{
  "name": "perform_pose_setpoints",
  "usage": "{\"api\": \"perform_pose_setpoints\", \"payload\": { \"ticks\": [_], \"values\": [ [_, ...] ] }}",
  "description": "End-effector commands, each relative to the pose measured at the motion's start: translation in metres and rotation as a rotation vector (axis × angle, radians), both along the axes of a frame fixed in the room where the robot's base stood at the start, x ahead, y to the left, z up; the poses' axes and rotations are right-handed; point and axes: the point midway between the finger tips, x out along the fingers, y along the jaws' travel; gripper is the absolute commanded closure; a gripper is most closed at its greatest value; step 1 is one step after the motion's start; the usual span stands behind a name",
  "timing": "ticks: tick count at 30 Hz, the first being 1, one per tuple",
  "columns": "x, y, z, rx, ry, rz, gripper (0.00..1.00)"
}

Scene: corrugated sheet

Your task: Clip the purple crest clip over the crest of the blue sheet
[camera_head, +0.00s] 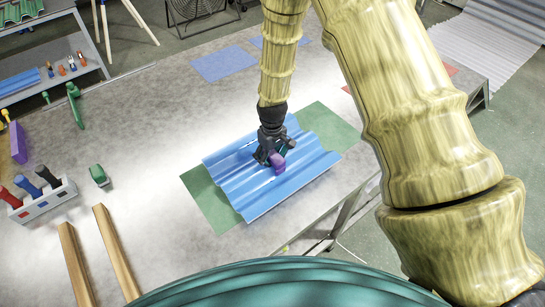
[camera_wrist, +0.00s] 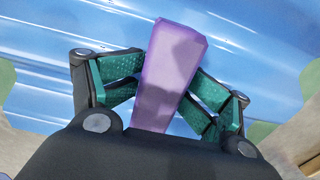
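The blue corrugated sheet (camera_head: 235,180) lies on a green mat (camera_head: 207,203) on the table, its ridges running diagonally. The purple crest clip (camera_head: 278,163) is at my gripper (camera_head: 271,152), over the middle of the sheet. In the wrist view the purple clip (camera_wrist: 168,75) stands between the teal finger pads of my gripper (camera_wrist: 163,92), and both pads press against its sides. The blue sheet (camera_wrist: 60,50) fills the background behind it. The clip's underside is hidden, so I cannot tell whether it touches a crest.
A grey tray with colored-handled tools (camera_head: 40,203) stands at the left, near a green block-like tool (camera_head: 98,175). Two wooden battens (camera_head: 118,252) lie at the front left. A blue mat (camera_head: 222,64) lies at the back. The table between the battens and the sheet is clear.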

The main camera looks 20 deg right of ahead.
Motion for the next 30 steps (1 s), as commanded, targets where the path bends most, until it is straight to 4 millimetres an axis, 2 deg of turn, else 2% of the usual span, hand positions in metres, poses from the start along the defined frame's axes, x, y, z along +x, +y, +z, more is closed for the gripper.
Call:
{"api": "perform_pose_setpoints", "payload": {
  "ticks": [5, 10, 24, 30],
  "values": [
    [0.001, 0.000, 0.001, 0.000, -0.002, 0.000, 0.36],
    [0.002, 0.000, 0.013, 0.000, -0.004, 0.000, 0.36],
    [0.001, 0.000, 0.085, 0.000, -0.003, 0.000, 0.36],
    [0.002, 0.000, 0.108, 0.001, -0.002, 0.000, 0.36]
  ]
}}
